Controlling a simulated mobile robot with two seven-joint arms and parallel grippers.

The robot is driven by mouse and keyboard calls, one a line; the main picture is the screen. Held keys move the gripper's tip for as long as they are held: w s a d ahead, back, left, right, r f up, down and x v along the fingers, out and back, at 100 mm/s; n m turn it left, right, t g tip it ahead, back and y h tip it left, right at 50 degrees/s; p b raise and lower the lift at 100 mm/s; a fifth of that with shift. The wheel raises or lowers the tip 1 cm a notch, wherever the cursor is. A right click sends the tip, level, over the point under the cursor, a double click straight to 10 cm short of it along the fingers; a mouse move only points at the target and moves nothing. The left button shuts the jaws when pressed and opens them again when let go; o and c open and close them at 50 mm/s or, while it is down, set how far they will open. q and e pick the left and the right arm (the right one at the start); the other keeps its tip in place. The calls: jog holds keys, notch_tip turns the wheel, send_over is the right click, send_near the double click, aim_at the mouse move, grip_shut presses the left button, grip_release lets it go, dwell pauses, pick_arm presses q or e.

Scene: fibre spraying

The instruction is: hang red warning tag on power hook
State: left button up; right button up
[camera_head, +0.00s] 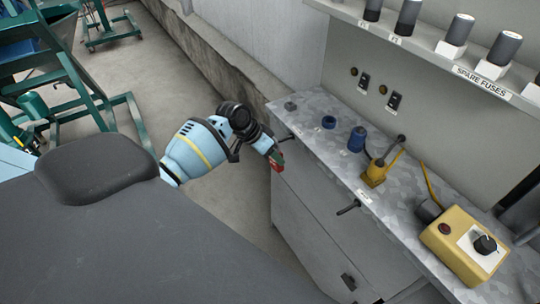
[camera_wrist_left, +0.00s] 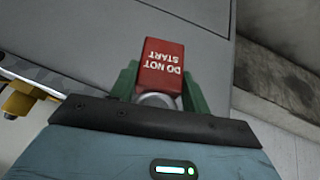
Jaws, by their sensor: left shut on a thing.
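My left gripper (camera_head: 275,155) reaches in front of the grey cabinet at the left end of the bench. It is shut on the red warning tag (camera_head: 278,166). In the left wrist view the tag (camera_wrist_left: 163,66) sits between the green fingers and reads "DO NOT START", upside down. Two dark hooks stick out from the bench's front edge: one (camera_head: 287,138) just above and right of the gripper, another (camera_head: 348,208) farther right. The label (camera_head: 363,195) by the farther hook is too small to read. The tag seems apart from both hooks. My right gripper is not in view.
The metal bench top (camera_head: 325,104) holds a blue ring (camera_head: 328,122), a blue cylinder (camera_head: 357,139), a yellow lever device (camera_head: 374,174) and a yellow box with a knob (camera_head: 462,246). A shelf (camera_head: 425,47) with spare fuses runs above.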

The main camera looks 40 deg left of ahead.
pick_arm(q)
jog(key=shift+w+d+f+b, duration=0.1)
jog(key=shift+w+d+b, duration=0.15)
jog(key=shift+w, duration=0.25)
jog(key=shift+w+d+f+b, duration=0.15)
jog(key=shift+w+b, duration=0.15)
jog(key=shift+w, duration=0.2)
jog(key=shift+w+d+f, duration=0.25)
jog(key=shift+w, duration=0.2)
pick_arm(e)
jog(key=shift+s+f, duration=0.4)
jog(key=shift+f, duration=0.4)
pick_arm(q)
jog(key=shift+f, duration=0.2)
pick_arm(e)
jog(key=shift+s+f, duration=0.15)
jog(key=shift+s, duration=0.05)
pick_arm(q)
jog(key=o, duration=1.1)
jog(key=shift+s+d+f, duration=0.1)
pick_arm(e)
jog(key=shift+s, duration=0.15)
